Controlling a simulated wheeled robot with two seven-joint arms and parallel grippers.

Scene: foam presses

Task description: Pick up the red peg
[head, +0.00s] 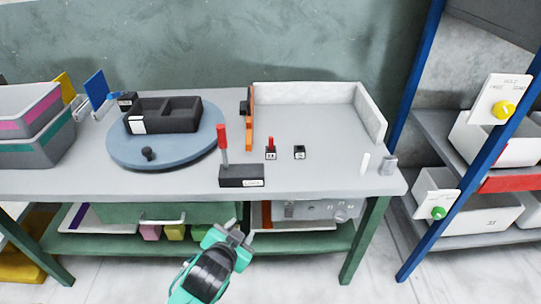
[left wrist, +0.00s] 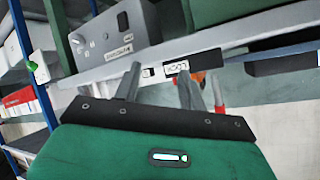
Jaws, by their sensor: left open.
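A taller red-topped lever (head: 222,140) rises from a black labelled base (head: 242,176) near the front edge. My left gripper (head: 238,231) is open and empty, in front of the table's front edge in the head view, apart from the peg. Its two fingers also show in the left wrist view (left wrist: 159,76), with nothing between them. I cannot make out the peg for certain there. My right gripper is not in view.
A blue-grey turntable (head: 122,155) with a dark tray (head: 182,115) stands on the left. White walls (head: 305,95) border the clear table area at the back right.

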